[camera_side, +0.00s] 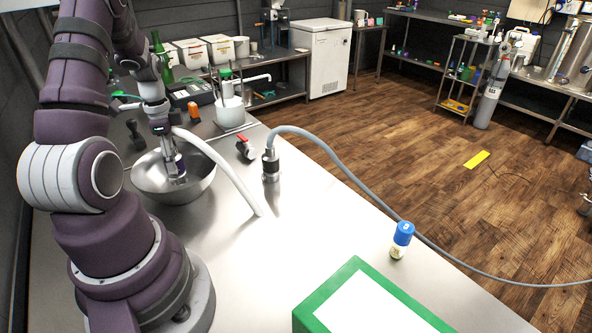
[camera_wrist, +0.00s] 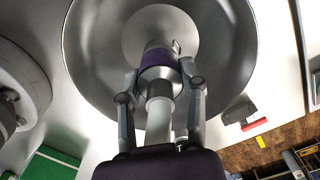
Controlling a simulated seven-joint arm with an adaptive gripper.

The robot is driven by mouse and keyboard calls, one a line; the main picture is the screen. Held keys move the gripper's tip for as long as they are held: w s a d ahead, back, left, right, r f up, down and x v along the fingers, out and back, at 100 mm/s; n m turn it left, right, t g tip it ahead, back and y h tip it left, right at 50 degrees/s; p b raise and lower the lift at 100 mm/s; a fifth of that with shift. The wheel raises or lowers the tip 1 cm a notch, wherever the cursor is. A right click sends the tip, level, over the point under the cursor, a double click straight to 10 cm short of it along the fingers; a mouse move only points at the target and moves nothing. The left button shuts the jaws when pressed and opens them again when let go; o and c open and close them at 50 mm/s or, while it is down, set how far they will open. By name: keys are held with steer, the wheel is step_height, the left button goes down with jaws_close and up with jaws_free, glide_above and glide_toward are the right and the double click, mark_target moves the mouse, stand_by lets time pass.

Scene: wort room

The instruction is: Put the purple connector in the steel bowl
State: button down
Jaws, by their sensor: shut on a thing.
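The purple connector (camera_wrist: 157,60) is a metal fitting with a purple band, on the end of a white hose (camera_wrist: 158,118). My gripper (camera_wrist: 160,80) is shut on it, one finger on each side. The steel bowl (camera_wrist: 226,92) lies beyond the connector in the wrist view. In the side view, the steel bowl (camera_side: 199,185) stands on the steel table beside my arm, and my gripper (camera_side: 175,172) points down within its rim. The connector is partly hidden there by the fingers. I cannot tell whether it touches the bowl's bottom.
The white hose (camera_side: 222,167) arches from my gripper down to the table. A grey hose with a metal fitting (camera_side: 271,165) and a red-handled valve (camera_side: 245,149) are right of the bowl. A blue-capped bottle (camera_side: 401,240) and a green-edged board (camera_side: 345,285) are in front.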

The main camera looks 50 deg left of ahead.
steer(key=shift+f, duration=1.05)
steer(key=c, duration=0.6)
jaws_free()
steer(key=shift+f, duration=0.1)
steer(key=r, duration=1.2)
steer(key=shift+w+d+r, duration=0.3)
steer(key=shift+w, duration=0.05)
steer(key=w+d+r+n+t, duration=0.1)
steer(key=w+d+r+t, duration=0.15)
steer(key=w+d, duration=0.4)
steer(key=s+d+n+t, duration=0.1)
steer(key=d, duration=0.4)
steer(key=d+r+n+t, duration=0.1)
steer(key=d, duration=0.5)
steer(key=s+d+r+n+t, duration=0.1)
steer(key=d, duration=0.5)
steer(key=shift+s, duration=0.35)
